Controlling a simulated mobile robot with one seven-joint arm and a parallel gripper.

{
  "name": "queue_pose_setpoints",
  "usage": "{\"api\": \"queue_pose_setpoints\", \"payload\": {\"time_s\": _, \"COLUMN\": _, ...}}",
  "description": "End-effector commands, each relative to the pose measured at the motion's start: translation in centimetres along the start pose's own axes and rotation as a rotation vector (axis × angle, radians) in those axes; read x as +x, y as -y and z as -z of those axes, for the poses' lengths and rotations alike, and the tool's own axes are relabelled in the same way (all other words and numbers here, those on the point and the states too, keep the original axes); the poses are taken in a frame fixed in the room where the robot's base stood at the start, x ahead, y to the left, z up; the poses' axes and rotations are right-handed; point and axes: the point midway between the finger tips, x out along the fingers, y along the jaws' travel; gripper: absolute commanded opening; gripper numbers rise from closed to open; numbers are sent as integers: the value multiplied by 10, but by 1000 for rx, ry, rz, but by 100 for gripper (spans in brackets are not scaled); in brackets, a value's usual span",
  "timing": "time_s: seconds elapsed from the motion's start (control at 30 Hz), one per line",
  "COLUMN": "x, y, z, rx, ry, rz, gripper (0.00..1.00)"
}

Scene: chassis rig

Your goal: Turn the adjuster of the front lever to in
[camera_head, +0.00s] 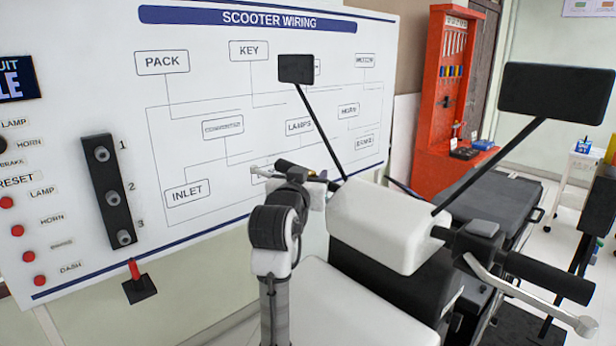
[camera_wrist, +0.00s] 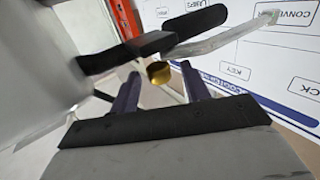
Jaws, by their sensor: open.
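The front lever (camera_wrist: 222,37) is a silver bar running beside a black handlebar grip (camera_wrist: 193,30) in the wrist view. A brass, round adjuster (camera_wrist: 158,73) sits at the lever's inner end, by a black clamp. My gripper (camera_wrist: 161,80) is open, with one dark finger on each side of the adjuster in the picture. I cannot tell whether the fingers touch it or how deep it lies between them. In the head view, the far handlebar end (camera_head: 296,168) shows behind my arm, with a small brass spot (camera_head: 312,174); my gripper's fingers are hidden there.
The white scooter front (camera_head: 388,226) stands close to my arm, with two black mirrors (camera_head: 556,92) on stalks. A silver lever (camera_head: 520,297) is on the near handlebar side. The wiring board (camera_head: 240,120) stands behind the far handlebar end.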

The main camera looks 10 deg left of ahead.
Motion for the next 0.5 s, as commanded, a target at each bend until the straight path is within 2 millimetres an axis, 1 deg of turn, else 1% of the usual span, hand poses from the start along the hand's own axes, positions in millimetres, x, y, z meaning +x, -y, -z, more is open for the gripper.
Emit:
{"api": "queue_pose_setpoints", "payload": {"time_s": 0.23, "x": 0, "y": 0, "z": 0, "rx": 0, "ry": -1, "rz": 0, "gripper": 46}}
{"api": "queue_pose_setpoints", "payload": {"time_s": 0.5, "x": 0, "y": 0, "z": 0, "rx": 0, "ry": -1, "rz": 0, "gripper": 11}}
